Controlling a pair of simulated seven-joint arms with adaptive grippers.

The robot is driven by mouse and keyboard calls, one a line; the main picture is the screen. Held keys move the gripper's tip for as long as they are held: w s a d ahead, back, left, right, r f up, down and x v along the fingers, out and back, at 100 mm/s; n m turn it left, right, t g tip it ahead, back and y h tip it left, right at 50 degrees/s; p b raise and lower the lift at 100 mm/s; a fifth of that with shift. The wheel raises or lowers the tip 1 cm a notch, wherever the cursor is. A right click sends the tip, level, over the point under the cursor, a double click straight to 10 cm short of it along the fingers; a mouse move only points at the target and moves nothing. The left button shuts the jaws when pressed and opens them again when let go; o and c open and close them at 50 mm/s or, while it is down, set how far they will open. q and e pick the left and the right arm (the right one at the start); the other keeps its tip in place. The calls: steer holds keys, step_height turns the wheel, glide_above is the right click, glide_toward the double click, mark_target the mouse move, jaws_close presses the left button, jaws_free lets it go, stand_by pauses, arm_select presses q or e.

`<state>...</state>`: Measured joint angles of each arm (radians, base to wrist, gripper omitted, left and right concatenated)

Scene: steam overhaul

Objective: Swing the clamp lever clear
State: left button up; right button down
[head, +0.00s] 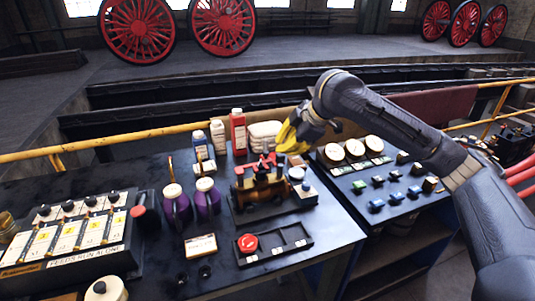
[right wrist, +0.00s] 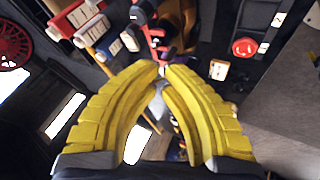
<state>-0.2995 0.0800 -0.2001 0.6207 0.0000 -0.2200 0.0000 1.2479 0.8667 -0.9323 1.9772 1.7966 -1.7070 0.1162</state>
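A small brass-and-black fixture (head: 262,188) stands on a dark base on the table, with red clamp parts (head: 268,160) on top. I take the red piece on top for the clamp lever. My right gripper (head: 284,146), with yellow fingers, reaches in from the right just above and to the right of these red parts. In the right wrist view the fingertips (right wrist: 163,72) come together, and a red part (right wrist: 146,12) lies just beyond them. I cannot tell whether the tips touch it; no held thing shows clearly. My left gripper is not in view.
Two purple bottles (head: 208,195) stand left of the fixture. A red bottle (head: 238,132) and white bottle (head: 218,137) stand behind. A panel with gauges (head: 354,149) stands at the right.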

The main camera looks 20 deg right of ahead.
glide_toward(265, 163)
steer(key=a+f, duration=0.1)
steer(key=f, duration=0.1)
steer(key=a+f, duration=0.2)
steer(key=shift+w+a+f, duration=0.15)
steer(key=shift+w+a, duration=0.05)
steer(key=shift+a, duration=0.1)
steer(key=shift+w, duration=1)
steer(key=shift+w+d+f, duration=0.1)
steer(key=shift+w+d, duration=0.05)
steer(key=shift+w, duration=0.9)
steer(key=shift+w, duration=0.1)
